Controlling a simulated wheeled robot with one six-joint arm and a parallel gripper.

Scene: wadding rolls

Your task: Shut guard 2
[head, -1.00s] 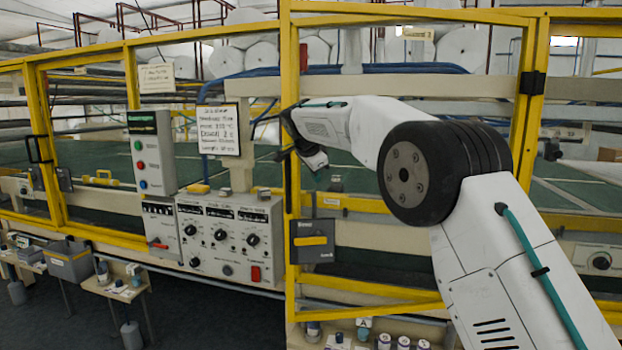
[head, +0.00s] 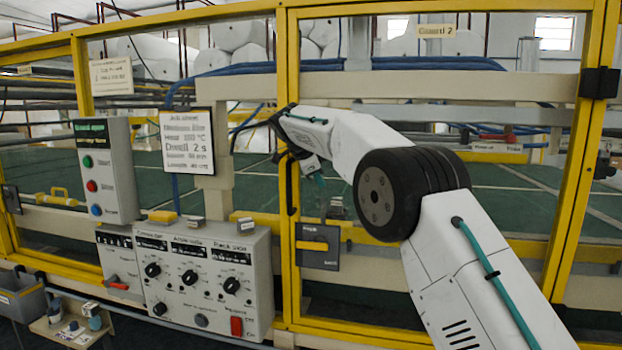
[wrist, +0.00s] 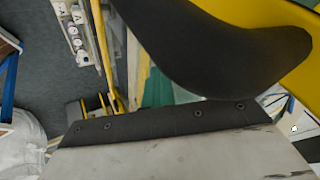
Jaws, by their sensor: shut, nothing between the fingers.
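Guard 2 is a clear panel in a yellow frame, with a "Guard 2" label (head: 437,31) near its top. Its hinge side, with a black hinge (head: 599,82), is at the right. Its left upright (head: 293,80) stands alongside the fixed yellow post, with no clear gap visible. A dark latch box with a yellow bar (head: 317,246) is low at that edge. My gripper (head: 284,150) is shut and empty at the left upright, by the dark handle; contact is unclear. In the wrist view, a large dark curved part (wrist: 215,45) and a yellow bar fill the upper right.
A control box with knobs (head: 190,282) and a button panel (head: 104,170) stand left of the guard. A sign (head: 187,141) hangs above the knobs. A grey bin (head: 22,296) and small table are at lower left. Dark floor (wrist: 40,75) shows in the wrist view.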

